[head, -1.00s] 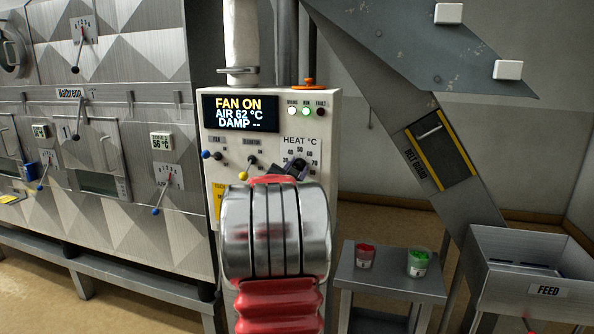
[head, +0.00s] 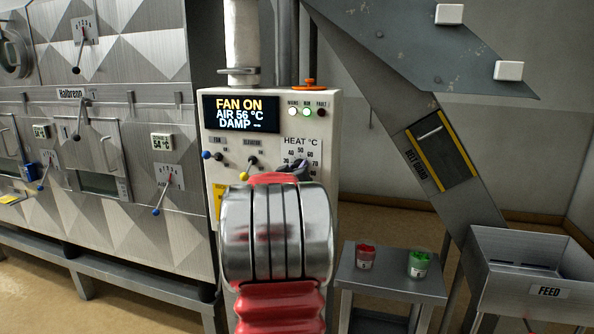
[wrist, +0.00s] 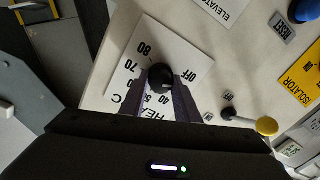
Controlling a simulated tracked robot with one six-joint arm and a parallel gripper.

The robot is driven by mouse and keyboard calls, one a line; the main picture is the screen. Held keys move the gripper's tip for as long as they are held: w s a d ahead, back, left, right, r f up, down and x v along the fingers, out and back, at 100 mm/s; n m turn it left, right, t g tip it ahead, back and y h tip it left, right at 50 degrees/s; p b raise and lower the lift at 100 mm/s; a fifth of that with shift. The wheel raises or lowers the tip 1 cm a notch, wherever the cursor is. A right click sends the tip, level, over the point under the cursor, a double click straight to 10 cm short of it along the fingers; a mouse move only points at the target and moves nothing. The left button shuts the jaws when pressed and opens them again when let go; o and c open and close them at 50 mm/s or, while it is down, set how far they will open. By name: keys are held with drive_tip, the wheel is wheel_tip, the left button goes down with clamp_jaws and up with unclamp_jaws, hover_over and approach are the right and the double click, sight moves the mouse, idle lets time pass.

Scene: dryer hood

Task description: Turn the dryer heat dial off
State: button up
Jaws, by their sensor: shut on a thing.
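The heat dial (wrist: 160,76) is a round black knob on a white scale plate (wrist: 143,48) in the wrist view. The plate carries numbers and the word OFF, which lies to the right of the knob. My gripper (wrist: 167,92) is shut on the knob, its fingers reaching it from below in the picture. I cannot make out which mark the knob points to. In the head view the HEAT °C scale (head: 300,143) shows on the control box (head: 329,130). There my arm hides most of the dial.
The display (head: 241,114) reads FAN ON, AIR 56 °C, DAMP. Fan and elevator switches sit left of the dial; a yellow-tipped lever (wrist: 266,125) is close to my gripper. A small table (head: 388,286) with red and green pots and a feed bin (head: 545,291) stand right.

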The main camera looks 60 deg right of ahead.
drive_tip(key=shift+f+n, duration=0.45)
drive_tip(key=shift+n, duration=0.25)
drive_tip(key=o, duration=1)
drive_tip(key=shift+r, duration=0.25)
drive_tip(key=shift+o, duration=0.2)
drive_tip(key=v, duration=1.3)
drive_tip(key=shift+a, duration=0.4)
